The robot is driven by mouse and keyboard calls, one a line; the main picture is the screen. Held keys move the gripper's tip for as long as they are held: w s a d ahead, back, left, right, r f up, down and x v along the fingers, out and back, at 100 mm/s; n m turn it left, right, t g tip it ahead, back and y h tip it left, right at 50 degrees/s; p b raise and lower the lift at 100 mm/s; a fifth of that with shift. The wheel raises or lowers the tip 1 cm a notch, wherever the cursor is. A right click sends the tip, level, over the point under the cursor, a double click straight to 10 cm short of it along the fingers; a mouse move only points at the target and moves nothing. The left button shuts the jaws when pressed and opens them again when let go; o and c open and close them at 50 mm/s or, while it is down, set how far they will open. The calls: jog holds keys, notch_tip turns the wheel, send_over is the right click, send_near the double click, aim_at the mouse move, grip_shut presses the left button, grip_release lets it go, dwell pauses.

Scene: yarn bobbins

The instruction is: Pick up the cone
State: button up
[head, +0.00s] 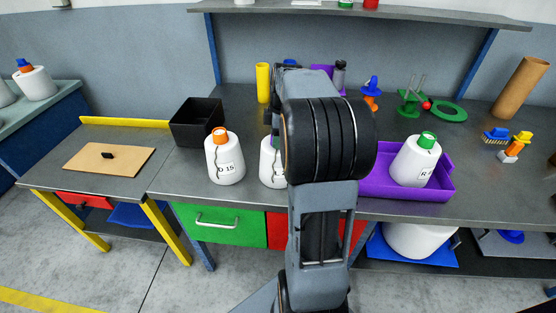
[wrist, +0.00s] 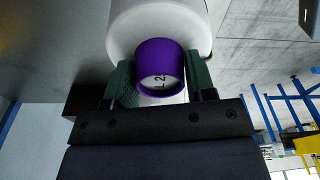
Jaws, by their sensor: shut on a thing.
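My gripper (wrist: 158,85) is shut on the purple top, with one green finger on each side. In the head view a white cone (head: 268,165) stands partly behind my arm, and its top is hidden. A white cone with an orange top marked "D 15" (head: 225,160) stands to its left. A white cone with a green top (head: 415,160) stands in the purple tray (head: 443,187) to the right.
A black bin (head: 190,125) stands behind the orange-topped cone. A brown board (head: 110,157) lies on the left table. A yellow cylinder (head: 262,82), a brown tube (head: 520,85) and small coloured parts stand at the back of the bench. A shelf (head: 400,18) runs above.

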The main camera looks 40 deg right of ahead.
grip_shut()
jog(key=shift+r, duration=0.1)
dwell(0.3)
jog(key=shift+r, duration=1.1)
jog(key=s+a+r, duration=0.3)
jog(key=s+r, duration=0.7)
jog(key=s, duration=0.3)
jog(key=shift+s+a+r, duration=0.15)
jog(key=shift+s+r, duration=0.15)
jog(key=shift+r, duration=0.05)
